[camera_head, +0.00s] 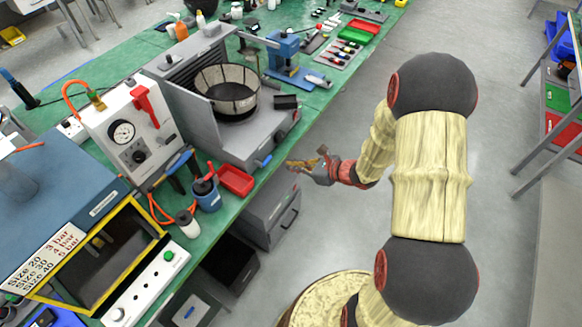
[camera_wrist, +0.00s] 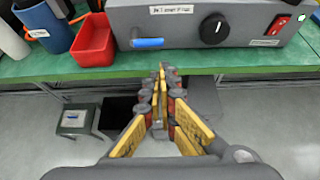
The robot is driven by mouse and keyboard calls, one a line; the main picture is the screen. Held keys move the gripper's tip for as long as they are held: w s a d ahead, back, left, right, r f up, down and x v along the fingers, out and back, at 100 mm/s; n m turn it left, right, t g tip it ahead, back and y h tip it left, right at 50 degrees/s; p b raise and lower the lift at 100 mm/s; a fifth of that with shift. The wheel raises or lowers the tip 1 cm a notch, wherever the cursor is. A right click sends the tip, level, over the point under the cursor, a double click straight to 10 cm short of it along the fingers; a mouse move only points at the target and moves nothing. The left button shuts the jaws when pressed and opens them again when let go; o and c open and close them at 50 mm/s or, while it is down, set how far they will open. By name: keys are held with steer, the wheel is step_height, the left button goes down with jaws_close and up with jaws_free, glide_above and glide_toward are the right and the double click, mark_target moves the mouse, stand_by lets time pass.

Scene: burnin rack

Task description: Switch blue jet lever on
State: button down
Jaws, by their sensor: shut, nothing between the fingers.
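The blue lever (camera_head: 263,160) sticks out low on the front of the grey machine (camera_head: 240,140), just above the green bench edge. In the wrist view the lever (camera_wrist: 147,43) lies level, pointing sideways, under a small label whose text is too small to read surely. My gripper (camera_head: 290,165) is in front of the machine, over the bench's edge side, to the right of the lever in the head view. In the wrist view its shut, empty fingertips (camera_wrist: 163,68) are below and slightly right of the lever, apart from it in the picture.
A red bin (camera_wrist: 93,42) and a blue cup (camera_wrist: 45,25) stand left of the lever. A black knob (camera_wrist: 214,28) and a red switch (camera_wrist: 278,24) are to its right on the panel. The floor (camera_head: 340,215) in front of the bench is open.

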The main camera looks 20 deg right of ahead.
steer(key=b+x, duration=0.1)
steer(key=x, duration=0.6)
steer(key=shift+w+a+f+b, duration=0.25)
steer(key=shift+b, duration=0.1)
